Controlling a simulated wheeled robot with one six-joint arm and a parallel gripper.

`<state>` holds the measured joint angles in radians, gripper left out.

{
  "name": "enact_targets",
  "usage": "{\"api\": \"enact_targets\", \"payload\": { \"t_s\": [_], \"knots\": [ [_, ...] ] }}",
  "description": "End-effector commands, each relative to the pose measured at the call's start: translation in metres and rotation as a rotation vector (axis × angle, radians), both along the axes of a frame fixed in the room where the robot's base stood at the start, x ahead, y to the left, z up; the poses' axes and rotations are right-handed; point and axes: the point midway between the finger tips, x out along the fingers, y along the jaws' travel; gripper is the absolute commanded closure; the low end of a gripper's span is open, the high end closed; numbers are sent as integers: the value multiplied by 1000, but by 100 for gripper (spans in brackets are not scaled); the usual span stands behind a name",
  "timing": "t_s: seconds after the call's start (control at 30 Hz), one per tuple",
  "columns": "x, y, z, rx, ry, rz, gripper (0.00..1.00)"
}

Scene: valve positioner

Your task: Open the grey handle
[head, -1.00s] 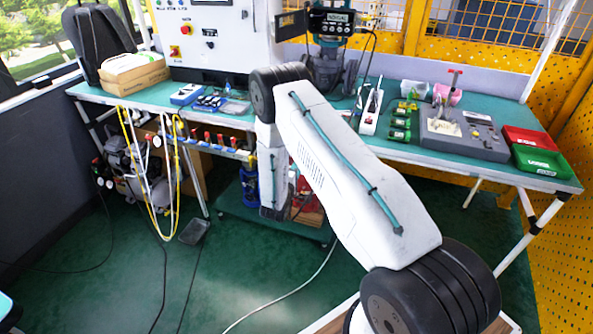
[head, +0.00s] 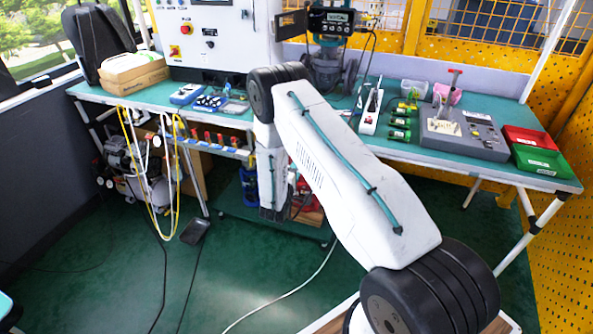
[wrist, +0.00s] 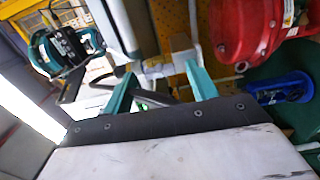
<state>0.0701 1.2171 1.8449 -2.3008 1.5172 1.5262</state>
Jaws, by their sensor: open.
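In the wrist view my gripper (wrist: 160,85) is open, with its two teal fingers apart. A dark grey bar (wrist: 155,98), which may be the grey handle, crosses the space between the fingers. I cannot tell whether it touches them. A pale grey fitting (wrist: 165,68) lies just beyond the fingertips, beside a thick grey pipe (wrist: 135,25). In the head view my arm reaches to below the bench front, and its own links hide the gripper and any grey handle there.
A round red body (wrist: 245,28) is close to the right of my fingers, with a blue part (wrist: 282,90) below it. In the head view the green-topped bench (head: 440,158) overhangs the area. A manifold with several red-handled valves (head: 220,140) and yellow hoses (head: 128,150) is left of my arm.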

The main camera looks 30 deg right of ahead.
Motion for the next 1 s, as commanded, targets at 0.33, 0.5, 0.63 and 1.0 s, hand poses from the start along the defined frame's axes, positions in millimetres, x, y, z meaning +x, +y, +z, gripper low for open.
{"api": "enact_targets", "payload": {
  "t_s": [0.33, 0.5, 0.63, 1.0],
  "knots": [
    [-34, 46, 0, 1, 2, 3, 42],
    [-43, 57, 0, 1, 1, 2, 42],
    [-45, 58, 0, 1, 1, 1, 42],
    [-45, 58, 0, 1, 1, 1, 42]
  ]
}}
